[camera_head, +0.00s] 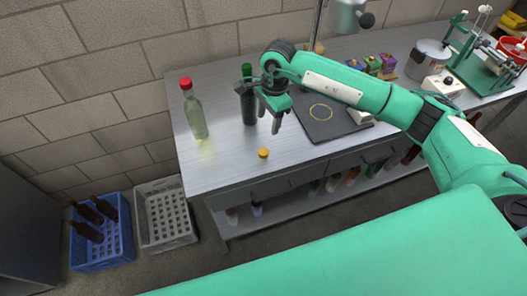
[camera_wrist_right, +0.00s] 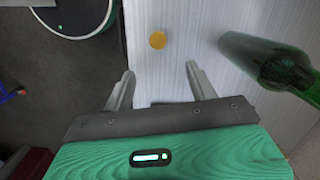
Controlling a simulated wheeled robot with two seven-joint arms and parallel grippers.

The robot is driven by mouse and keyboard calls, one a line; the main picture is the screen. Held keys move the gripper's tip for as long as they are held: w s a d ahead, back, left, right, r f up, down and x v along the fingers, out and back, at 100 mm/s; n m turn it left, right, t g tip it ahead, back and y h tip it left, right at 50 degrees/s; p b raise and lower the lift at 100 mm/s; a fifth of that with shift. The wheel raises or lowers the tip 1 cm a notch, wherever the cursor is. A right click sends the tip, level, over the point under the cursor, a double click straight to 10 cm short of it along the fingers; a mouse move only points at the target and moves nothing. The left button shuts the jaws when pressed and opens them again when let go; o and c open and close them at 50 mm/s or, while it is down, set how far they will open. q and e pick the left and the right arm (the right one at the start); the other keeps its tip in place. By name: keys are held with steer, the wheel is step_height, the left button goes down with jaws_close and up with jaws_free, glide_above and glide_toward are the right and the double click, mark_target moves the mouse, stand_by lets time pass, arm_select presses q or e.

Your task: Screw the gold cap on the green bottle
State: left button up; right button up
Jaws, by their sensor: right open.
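The gold cap (camera_head: 263,153) lies on the metal bench near its front edge. It also shows in the right wrist view (camera_wrist_right: 158,40), beyond and between the two fingertips, touching neither. My right gripper (camera_head: 269,120) is open and empty above the bench, just right of the green bottle in the head view. The bottle is partly hidden by the gripper. My left gripper is not in view.
A clear bottle with a red cap (camera_head: 195,112) stands at the bench's left. A dark mat (camera_head: 325,122) with a yellow ring lies right of my gripper. A blue crate (camera_head: 88,250) and a grey crate (camera_head: 150,235) are on the floor. The bench around the gold cap is clear.

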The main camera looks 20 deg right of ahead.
steer(key=p, duration=0.2)
glide_above(263, 151)
steer(key=d, duration=0.1)
step_height(263, 151, down, 7)
steer(key=shift+w+f, duration=0.1)
steer(key=shift+w, duration=0.05)
steer(key=shift+f, duration=0.4)
steer(key=shift+f+p, duration=0.1)
steer(key=shift+p, duration=0.35)
steer(key=f+p, duration=0.2)
steer(key=f, duration=0.1)
steer(key=shift+s+a+f+p, duration=0.25)
steer(key=shift+a+f+p, duration=0.05)
steer(key=shift+f+p, duration=0.1)
steer(key=shift+f, duration=0.6)
steer(key=c, duration=1.1)
